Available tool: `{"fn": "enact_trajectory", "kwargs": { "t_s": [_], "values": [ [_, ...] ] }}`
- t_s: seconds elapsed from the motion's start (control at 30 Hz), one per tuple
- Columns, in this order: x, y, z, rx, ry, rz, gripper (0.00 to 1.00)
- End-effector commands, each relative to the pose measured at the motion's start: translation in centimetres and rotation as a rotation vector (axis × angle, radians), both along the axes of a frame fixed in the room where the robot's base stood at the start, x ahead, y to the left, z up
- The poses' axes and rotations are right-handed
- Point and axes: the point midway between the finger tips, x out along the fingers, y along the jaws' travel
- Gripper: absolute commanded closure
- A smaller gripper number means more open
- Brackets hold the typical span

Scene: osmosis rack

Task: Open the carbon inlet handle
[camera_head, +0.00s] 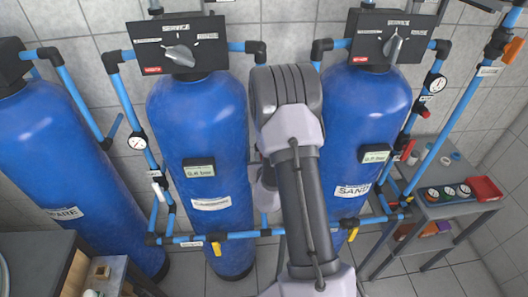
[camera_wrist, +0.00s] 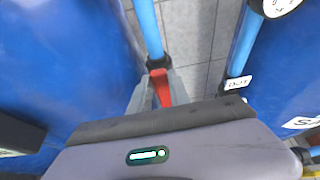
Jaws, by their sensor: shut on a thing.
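In the wrist view, a red valve handle (camera_wrist: 161,90) sits below a vertical blue pipe (camera_wrist: 148,28) with a dark fitting. My gripper (camera_wrist: 158,82) is shut on this red handle, one grey finger on each side. In the head view, the blue carbon tank (camera_head: 197,120) stands left of my arm, with a white label and a small display. My arm covers the space between this tank and the sand tank (camera_head: 366,110), so the gripped handle and my fingertips are hidden there. No label naming the handle is readable in the wrist view.
A third blue tank (camera_head: 48,150) stands at left. Black control heads with selector knobs top the tanks. A low blue pipe run (camera_head: 235,234) with yellow handles crosses in front. A grey side table (camera_head: 452,205) with gauges and a red tray (camera_head: 485,188) is at right.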

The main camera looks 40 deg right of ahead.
Motion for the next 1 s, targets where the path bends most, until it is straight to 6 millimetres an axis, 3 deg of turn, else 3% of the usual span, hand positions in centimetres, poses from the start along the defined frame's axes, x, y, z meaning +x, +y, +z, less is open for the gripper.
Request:
{"fn": "enact_trajectory", "kwargs": {
  "t_s": [0.33,0.37,0.43,0.47,0.8,1.0],
  "values": [
    [0.0,0.0,-0.1,-0.002,0.001,0.001,1.0],
    [0.0,0.0,-0.1,-0.002,0.001,0.001,0.71],
    [0.0,0.0,-0.1,-0.002,0.001,0.001,0.58],
    [0.0,0.0,0.0,-0.002,0.001,0.001,0.55],
    [-0.3,0.2,0.1,-0.002,0.001,0.001,0.55],
    [-3.8,2.4,1.8,-0.001,0.002,0.002,0.55]
  ]
}}
